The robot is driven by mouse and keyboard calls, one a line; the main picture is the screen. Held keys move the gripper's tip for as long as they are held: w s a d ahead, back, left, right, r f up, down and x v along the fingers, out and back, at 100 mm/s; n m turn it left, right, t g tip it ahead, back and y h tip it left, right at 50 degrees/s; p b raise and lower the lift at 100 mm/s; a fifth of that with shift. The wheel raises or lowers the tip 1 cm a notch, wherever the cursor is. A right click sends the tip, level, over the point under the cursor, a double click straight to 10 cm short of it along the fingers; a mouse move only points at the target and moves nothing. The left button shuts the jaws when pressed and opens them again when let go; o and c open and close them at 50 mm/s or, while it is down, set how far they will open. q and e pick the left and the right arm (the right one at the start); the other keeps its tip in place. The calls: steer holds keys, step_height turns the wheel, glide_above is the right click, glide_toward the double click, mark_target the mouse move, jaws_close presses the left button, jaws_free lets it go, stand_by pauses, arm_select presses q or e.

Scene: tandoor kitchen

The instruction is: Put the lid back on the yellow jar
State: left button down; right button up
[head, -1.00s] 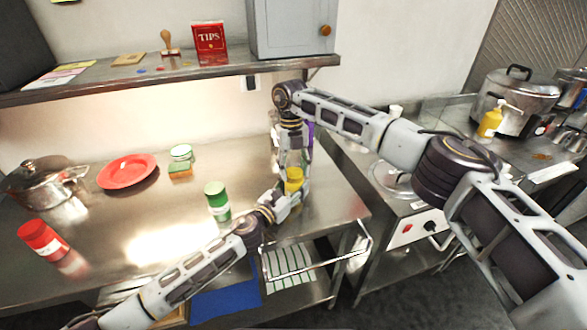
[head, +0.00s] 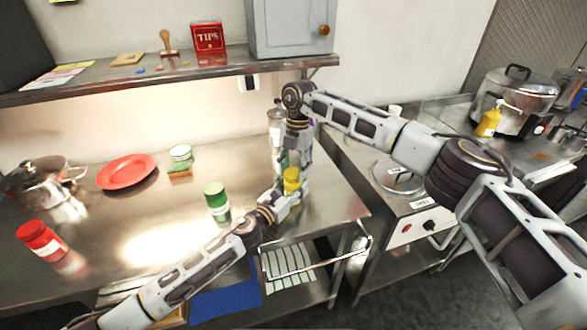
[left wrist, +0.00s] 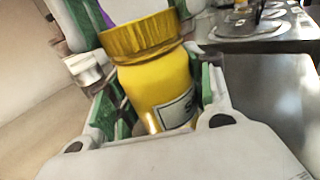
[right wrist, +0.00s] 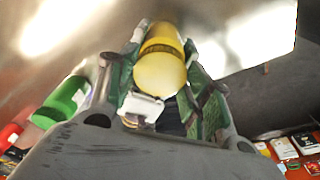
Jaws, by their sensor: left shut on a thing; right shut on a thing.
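The yellow jar (head: 291,186) is upright near the right end of the steel table. My left gripper (left wrist: 160,105) is shut around the jar's body; a label shows on its side. The ribbed yellow lid (left wrist: 140,36) is at the jar's mouth, with no clear gap showing in the left wrist view. My right gripper (right wrist: 160,85) comes from above and is shut on the lid, whose smooth top (right wrist: 160,73) faces the right wrist camera. Whether the lid is fully seated I cannot tell.
A green-capped jar (head: 216,198) stands left of my grippers, and a red jar (head: 42,240) farther left. A clear bottle (head: 276,118) is close behind my right forearm.

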arm_select(q)
steer(key=shift+s, duration=0.1)
arm_select(e)
steer(key=m, duration=0.6)
steer(key=shift+d+t+y, duration=0.1)
steer(key=shift+t+y, duration=0.2)
steer(key=m, duration=0.5)
steer(key=shift+t, duration=0.4)
steer(key=o, duration=0.8)
steer(key=shift+s, duration=0.1)
steer(key=shift+c, duration=0.2)
step_height(320, 180, up, 12)
steer(key=d, duration=0.1)
steer(key=shift+d, duration=0.35)
steer(key=shift+f, duration=0.1)
arm_select(q)
steer(key=c, duration=0.5)
jaws_free()
